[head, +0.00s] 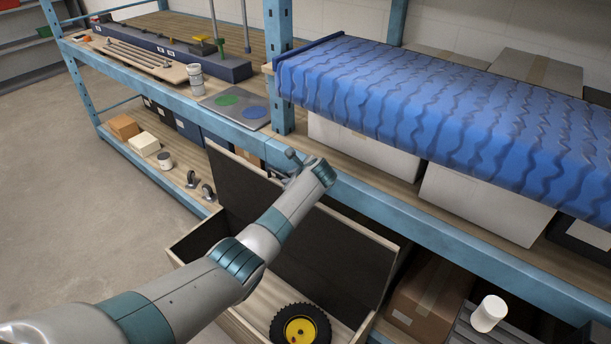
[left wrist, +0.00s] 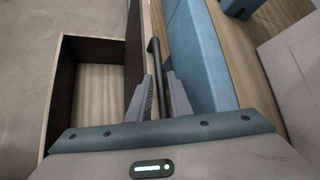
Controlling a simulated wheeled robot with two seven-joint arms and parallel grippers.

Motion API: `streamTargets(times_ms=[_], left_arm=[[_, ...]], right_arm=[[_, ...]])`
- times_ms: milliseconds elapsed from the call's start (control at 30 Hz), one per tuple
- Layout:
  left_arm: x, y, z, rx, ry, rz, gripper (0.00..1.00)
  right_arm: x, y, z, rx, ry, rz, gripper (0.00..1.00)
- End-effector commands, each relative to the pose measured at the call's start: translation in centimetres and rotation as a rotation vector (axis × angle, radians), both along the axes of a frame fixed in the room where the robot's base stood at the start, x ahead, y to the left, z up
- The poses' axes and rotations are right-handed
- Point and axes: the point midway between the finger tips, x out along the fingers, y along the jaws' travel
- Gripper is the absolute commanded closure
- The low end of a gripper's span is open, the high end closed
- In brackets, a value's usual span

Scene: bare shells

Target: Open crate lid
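The crate (head: 186,247) is a wooden box with its dark-lined lid (head: 335,262) raised steeply at its shelf side. In the left wrist view, the crate's open inside (left wrist: 98,93) is at the left and the lid's edge shows beside a black bar handle (left wrist: 154,60). My left gripper (head: 292,172) is at the lid's upper edge. In the left wrist view its two fingers (left wrist: 159,82) lie close on either side of the handle and appear shut on it. The fingertips are mostly hidden in the head view. My right gripper is not in view.
A black wheel with a yellow hub (head: 300,326) lies in the crate. Behind the lid stands a blue shelf frame (head: 395,208), with a blue ribbed cover (head: 450,115) above. A cardboard box (head: 428,296) and white cylinder (head: 489,314) are at right. The floor at left is clear.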

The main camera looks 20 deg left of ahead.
Motion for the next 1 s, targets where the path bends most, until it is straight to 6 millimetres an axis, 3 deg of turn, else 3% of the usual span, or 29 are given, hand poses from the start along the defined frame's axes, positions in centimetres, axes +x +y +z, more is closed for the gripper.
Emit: streamTargets(times_ms=[700, 1000], left_arm=[[-5.9, -6.0, 6.9, -0.001, -0.002, -0.002, 0.81], [-7.8, -7.7, 9.0, 0.000, 0.000, 0.000, 0.81]], right_arm=[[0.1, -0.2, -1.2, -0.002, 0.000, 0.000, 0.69], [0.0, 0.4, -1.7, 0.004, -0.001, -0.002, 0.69]])
